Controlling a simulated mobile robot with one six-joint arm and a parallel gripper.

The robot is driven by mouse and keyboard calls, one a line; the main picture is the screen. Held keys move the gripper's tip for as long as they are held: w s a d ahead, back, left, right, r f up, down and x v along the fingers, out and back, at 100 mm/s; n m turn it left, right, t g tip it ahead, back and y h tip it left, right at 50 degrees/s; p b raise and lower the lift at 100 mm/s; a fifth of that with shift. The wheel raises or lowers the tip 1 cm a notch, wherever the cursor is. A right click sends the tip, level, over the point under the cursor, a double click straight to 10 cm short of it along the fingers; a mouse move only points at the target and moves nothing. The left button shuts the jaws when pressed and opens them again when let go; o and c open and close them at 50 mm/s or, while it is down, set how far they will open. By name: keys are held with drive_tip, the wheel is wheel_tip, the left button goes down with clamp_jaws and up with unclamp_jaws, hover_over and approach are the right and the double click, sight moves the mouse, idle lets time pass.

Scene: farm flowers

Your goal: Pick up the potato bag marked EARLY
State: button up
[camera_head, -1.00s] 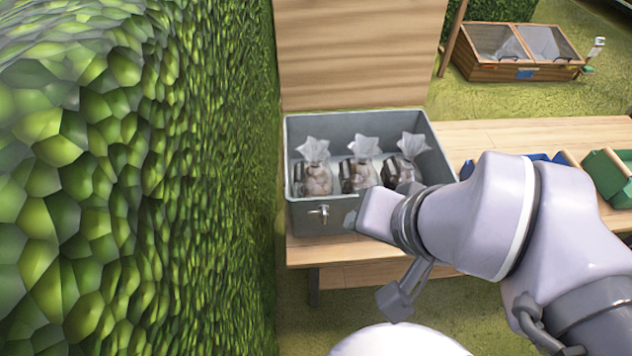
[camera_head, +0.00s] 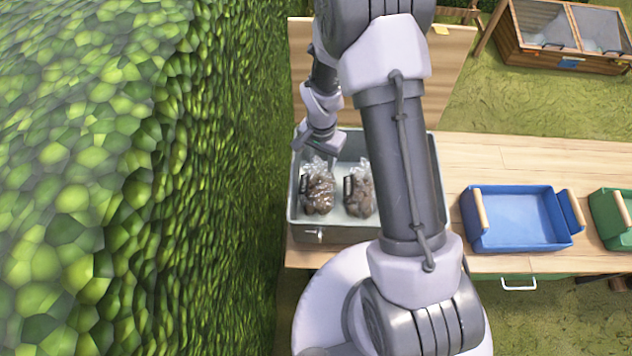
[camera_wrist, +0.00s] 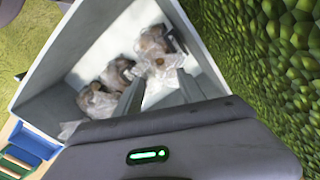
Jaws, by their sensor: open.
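Three clear plastic potato bags with dark tags stand in a grey bin (camera_head: 440,190). In the head view I see the left bag (camera_head: 318,193) and the middle bag (camera_head: 360,190); my arm hides the right one. The wrist view shows the left bag (camera_wrist: 158,45), middle bag (camera_wrist: 117,74) and right bag (camera_wrist: 95,101). No tag is readable, so I cannot tell which says EARLY. My gripper (camera_head: 322,150) is over the back left of the bin. In the wrist view its open fingers (camera_wrist: 160,90) point toward the left bag, with nothing held.
A leafy hedge (camera_head: 190,200) rises close along the bin's left side. A wooden board (camera_head: 450,75) stands behind the bin. A blue crate (camera_head: 515,222) and a green crate (camera_head: 607,213) sit to the right on the wooden table (camera_head: 480,150).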

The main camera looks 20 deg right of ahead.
sight(320, 174)
wheel_tip(320, 174, down, 11)
drive_tip(key=b, duration=0.3)
drive_tip(key=shift+a, duration=0.1)
drive_tip(key=shift+r, duration=0.1)
drive_tip(key=shift+c, duration=0.6)
clamp_jaws()
idle(0.4)
